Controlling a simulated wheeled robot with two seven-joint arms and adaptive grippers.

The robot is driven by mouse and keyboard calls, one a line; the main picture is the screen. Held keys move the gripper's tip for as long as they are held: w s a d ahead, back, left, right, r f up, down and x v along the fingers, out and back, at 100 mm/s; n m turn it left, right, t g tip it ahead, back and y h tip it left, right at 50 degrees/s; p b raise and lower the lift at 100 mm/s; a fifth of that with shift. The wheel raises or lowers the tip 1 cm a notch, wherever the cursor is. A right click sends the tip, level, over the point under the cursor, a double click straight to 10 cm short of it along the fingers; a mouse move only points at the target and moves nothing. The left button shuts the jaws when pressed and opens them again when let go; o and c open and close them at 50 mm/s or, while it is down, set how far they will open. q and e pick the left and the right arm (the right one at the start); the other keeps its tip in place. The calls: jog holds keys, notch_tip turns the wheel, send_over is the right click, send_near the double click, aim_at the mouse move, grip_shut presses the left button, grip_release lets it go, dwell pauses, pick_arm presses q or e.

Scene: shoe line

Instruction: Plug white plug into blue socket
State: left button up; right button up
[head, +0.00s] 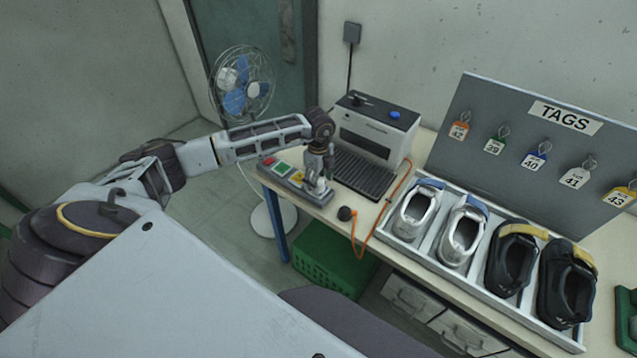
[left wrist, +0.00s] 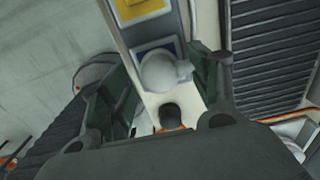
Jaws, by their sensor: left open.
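My left gripper (head: 318,182) points down over the near end of the grey socket strip (head: 291,187). In the left wrist view its two fingers (left wrist: 172,85) are apart, one on each side of a round white plug (left wrist: 163,72). The plug stands over the blue socket (left wrist: 151,46), whose blue edge shows around it. I cannot tell whether it is fully seated. The white plug shows small between the fingers in the head view (head: 319,187). Red, green and yellow sockets (head: 297,176) lie farther along the strip. My right gripper is out of view.
A black plug (head: 345,213) on an orange cable (head: 361,247) lies near the table edge. A grey machine (head: 376,131) with a ribbed black plate (head: 362,173) stands behind. A shoe tray (head: 398,249) is to the right, a fan (head: 242,86) behind, a green crate (head: 325,260) below.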

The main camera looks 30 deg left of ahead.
pick_arm(q)
notch_tip(320, 180, up, 10)
dwell(0.6)
jog(key=shift+r, duration=0.1)
